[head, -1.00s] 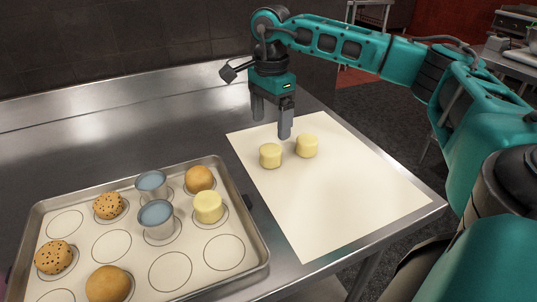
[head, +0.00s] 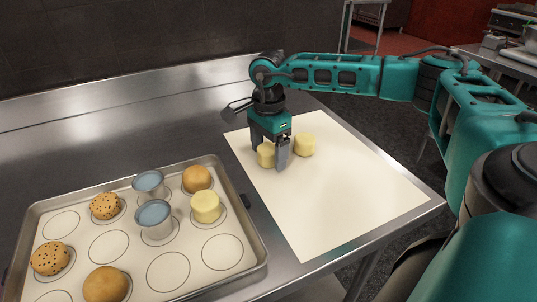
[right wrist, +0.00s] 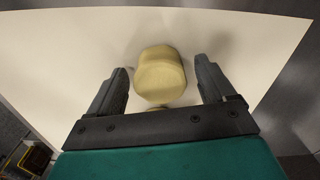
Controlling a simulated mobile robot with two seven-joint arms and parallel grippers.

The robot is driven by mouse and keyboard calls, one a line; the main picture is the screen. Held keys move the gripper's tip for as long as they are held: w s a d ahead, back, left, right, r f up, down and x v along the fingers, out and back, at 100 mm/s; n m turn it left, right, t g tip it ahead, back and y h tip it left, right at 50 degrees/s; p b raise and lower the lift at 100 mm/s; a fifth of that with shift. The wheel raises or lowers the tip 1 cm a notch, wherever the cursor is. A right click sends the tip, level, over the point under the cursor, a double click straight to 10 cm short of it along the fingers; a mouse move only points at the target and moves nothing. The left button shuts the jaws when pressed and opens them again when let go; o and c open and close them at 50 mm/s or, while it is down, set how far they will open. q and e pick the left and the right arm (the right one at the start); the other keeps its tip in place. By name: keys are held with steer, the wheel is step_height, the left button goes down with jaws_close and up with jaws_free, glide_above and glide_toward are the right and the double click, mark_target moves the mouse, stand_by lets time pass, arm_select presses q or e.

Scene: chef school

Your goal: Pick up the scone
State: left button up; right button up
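Two pale yellow scones lie on the white sheet (head: 340,190). The left scone (head: 264,158) is partly hidden by a finger of my right gripper (head: 269,152); the other scone (head: 305,145) stands just to its right. My right gripper is open and lowered at the left scone, with a finger on either side of it. In the right wrist view the open fingers (right wrist: 160,82) show one whole scone (right wrist: 160,73) between and a little beyond them. A sliver of a second pale piece shows at the palm edge. I cannot tell whether a finger touches a scone. My left gripper is out of view.
A metal tray (head: 262,248) stands at the left front with a similar yellow scone (head: 206,206), round buns (head: 197,178), seeded buns (head: 105,206) and two metal cups (head: 154,218). The sheet's front and right parts are clear.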

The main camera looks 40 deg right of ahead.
steer(key=c, duration=1)
steer(key=shift+r, duration=0.1)
